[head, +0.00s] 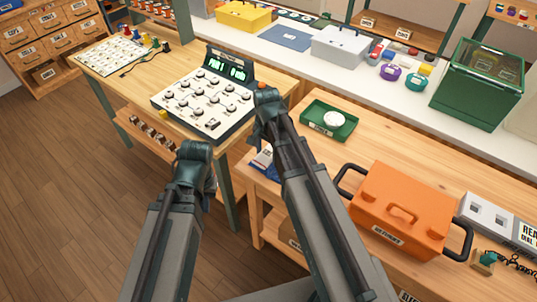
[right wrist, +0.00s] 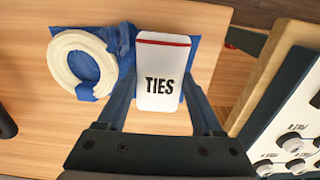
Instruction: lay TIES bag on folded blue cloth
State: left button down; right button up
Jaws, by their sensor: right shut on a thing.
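The white TIES bag (right wrist: 160,95), with a red line along its top, is between the fingers of my right gripper (head: 268,100), which is shut on it. The blue cloth (right wrist: 208,58) shows behind and beside the bag in the right wrist view. I cannot tell whether the bag touches the cloth. A cream ring-shaped roll (right wrist: 66,50) lies on the cloth left of the bag. In the head view my right arm hides the bag. My left gripper (head: 195,152) hangs in front of the console table, its fingertips not clear.
A console with knobs and a green display (head: 205,95) stands on the left table; its knobs show in the right wrist view (right wrist: 290,138). The right table holds a green tray (head: 345,128) with a white item and an orange case (head: 400,205). Bare wood lies between them.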

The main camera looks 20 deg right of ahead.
aim_at(267, 153)
jog(key=shift+f+b, duration=0.5)
jog(key=shift+b, duration=0.05)
jog(key=shift+f, duration=0.15)
jog(key=o, duration=1.4)
jog(key=shift+c, duration=0.2)
jog(key=shift+r, duration=0.2)
notch_tip(267, 153, up, 13)
jog(key=p, duration=1.3)
jog(key=s+a+n+h, duration=0.1)
jog(key=s+a+n, duration=0.9)
jog(key=s+n, duration=0.4)
jog(key=shift+s+a, duration=0.15)
jog(key=shift+a, duration=0.05)
